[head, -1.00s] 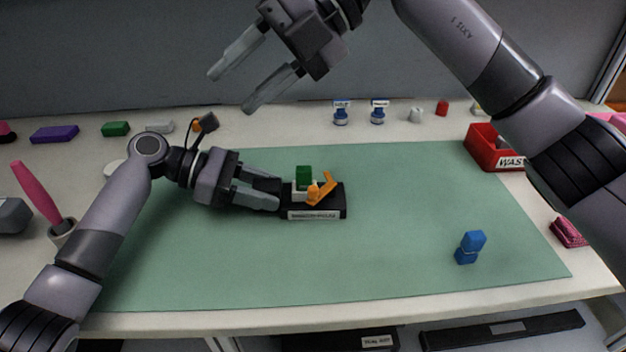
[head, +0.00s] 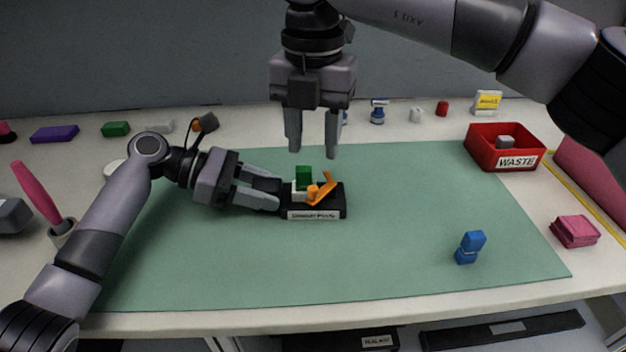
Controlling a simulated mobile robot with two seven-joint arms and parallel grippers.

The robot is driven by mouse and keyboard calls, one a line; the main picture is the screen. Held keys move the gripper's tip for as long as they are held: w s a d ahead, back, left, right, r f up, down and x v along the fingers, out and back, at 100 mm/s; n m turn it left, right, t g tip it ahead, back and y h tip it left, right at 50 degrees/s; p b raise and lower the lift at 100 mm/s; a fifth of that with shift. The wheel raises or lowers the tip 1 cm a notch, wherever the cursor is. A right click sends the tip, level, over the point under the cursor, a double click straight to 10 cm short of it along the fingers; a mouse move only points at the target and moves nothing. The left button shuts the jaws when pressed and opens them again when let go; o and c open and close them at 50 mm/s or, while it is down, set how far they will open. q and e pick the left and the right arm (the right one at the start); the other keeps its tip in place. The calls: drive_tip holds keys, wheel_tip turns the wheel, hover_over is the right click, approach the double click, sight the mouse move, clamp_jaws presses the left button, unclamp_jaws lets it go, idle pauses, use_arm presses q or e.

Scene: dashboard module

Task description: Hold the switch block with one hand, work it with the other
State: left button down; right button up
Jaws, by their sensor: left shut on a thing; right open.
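The switch block (head: 334,207) is a black base with a white label on its front. It stands on the green mat (head: 400,260) left of the mat's middle. On it are a green block (head: 303,178) on a white part and an orange lever (head: 325,190) slanting up to the right. My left gripper (head: 279,196) is shut on the switch block at its left end; its fingertips partly hide that end. My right gripper (head: 313,152) is open and empty, pointing down, above and behind the switch block and apart from it.
A blue two-part piece (head: 469,247) stands at the mat's right. A red waste bin (head: 480,155) holds a grey block at the back right. Pink sponges (head: 575,231) lie at the right edge. A cup with a pink-handled tool (head: 38,190) stands left. The front of the mat is clear.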

sight(313, 188)
wheel_tip(313, 188, down, 8)
drive_tip(key=shift+f, duration=0.1)
idle(0.4)
clamp_jaws()
